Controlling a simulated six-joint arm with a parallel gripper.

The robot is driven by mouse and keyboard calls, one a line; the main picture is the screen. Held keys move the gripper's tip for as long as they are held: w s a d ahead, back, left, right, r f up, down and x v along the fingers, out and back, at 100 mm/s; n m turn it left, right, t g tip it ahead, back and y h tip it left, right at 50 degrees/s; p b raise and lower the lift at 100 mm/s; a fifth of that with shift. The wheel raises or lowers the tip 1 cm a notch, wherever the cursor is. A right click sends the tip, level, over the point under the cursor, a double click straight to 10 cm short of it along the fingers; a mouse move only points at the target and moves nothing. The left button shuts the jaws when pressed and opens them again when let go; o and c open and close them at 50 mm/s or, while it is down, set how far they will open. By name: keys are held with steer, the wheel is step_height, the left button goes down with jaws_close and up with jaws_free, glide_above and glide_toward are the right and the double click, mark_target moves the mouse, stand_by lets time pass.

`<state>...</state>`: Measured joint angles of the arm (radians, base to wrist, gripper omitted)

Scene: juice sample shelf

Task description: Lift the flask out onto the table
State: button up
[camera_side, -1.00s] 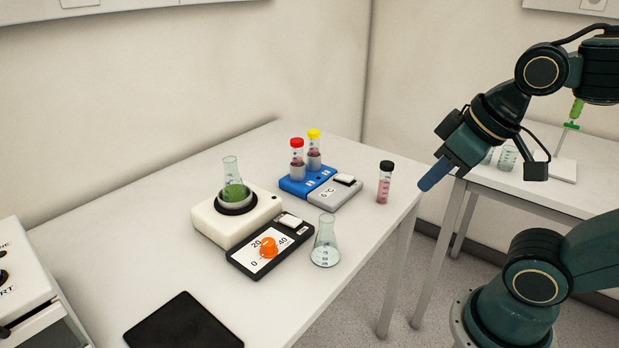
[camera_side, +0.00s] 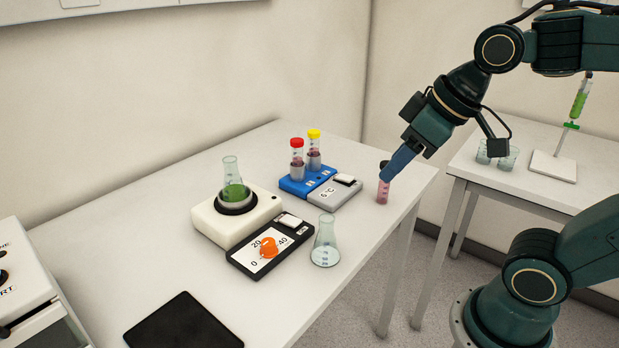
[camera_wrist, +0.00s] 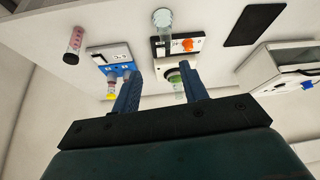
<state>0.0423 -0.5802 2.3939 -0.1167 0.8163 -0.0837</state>
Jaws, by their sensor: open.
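A conical flask with green liquid (camera_side: 233,190) stands upright in the round dark well of a white device (camera_side: 216,224). In the wrist view the green flask (camera_wrist: 178,84) shows between my finger tips, farther off. My gripper (camera_side: 396,165) is open and empty, above the right side of the table, well to the right of the flask. Its two blue fingers (camera_wrist: 159,88) are spread in the wrist view. A second conical flask (camera_side: 325,243), clear and seemingly empty, stands on the table in front of the device's control panel (camera_side: 262,268).
A blue rack (camera_side: 296,186) holds a red-capped and a yellow-capped tube behind. A dark-capped vial with pink liquid (camera_side: 383,191) stands near the right edge, partly covered by my gripper. A black pad (camera_side: 182,325) lies at the front; bare table (camera_side: 120,262) lies left of the device.

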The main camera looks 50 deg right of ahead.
steer(key=w+a+n+y, duration=0.2)
steer(key=w+n, duration=0.2)
steer(key=w, duration=1.1)
steer(key=n+t+y, duration=0.1)
steer(key=n+y, duration=0.2)
steer(key=y, duration=0.1)
glide_toward(231, 165)
steer(key=w+f, duration=0.2)
steer(key=shift+d+r, duration=0.15)
steer(key=shift+x, duration=4.45)
jaws_close()
